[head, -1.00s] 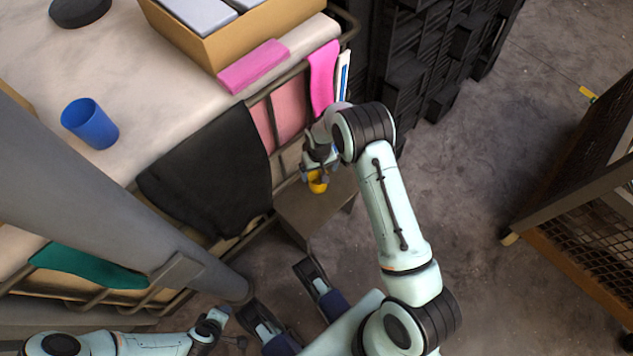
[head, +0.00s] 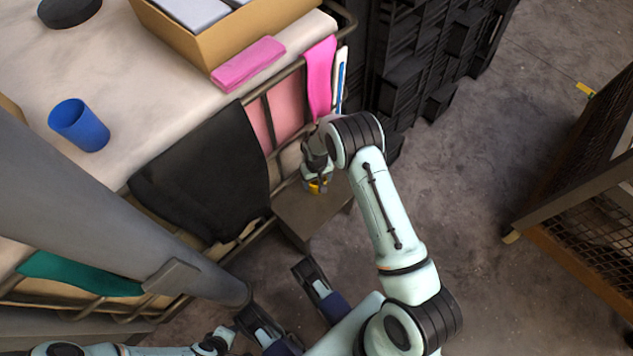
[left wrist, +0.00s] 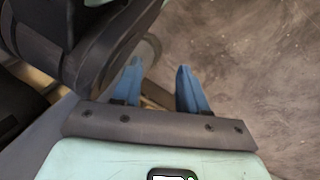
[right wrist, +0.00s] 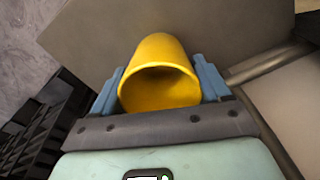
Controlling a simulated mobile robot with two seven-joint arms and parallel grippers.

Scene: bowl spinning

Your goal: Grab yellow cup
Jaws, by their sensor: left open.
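The yellow cup (head: 316,187) shows as a small patch under my right gripper (head: 317,178) in the head view, over a small brown surface by the bed-like table. In the right wrist view the yellow cup (right wrist: 160,75) lies between the two blue fingers of my right gripper (right wrist: 160,80), its open mouth facing the camera. The fingers stand spread on either side of it; I cannot tell whether they touch it. My left gripper (left wrist: 158,85) is open and empty over the floor in the left wrist view.
The small brown stool-like surface (head: 295,215) stands beside the table's rail. A blue cup (head: 80,125), a pink cloth (head: 247,63) and a cardboard box (head: 205,45) are on the table. A black cloth (head: 200,175) hangs over its side.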

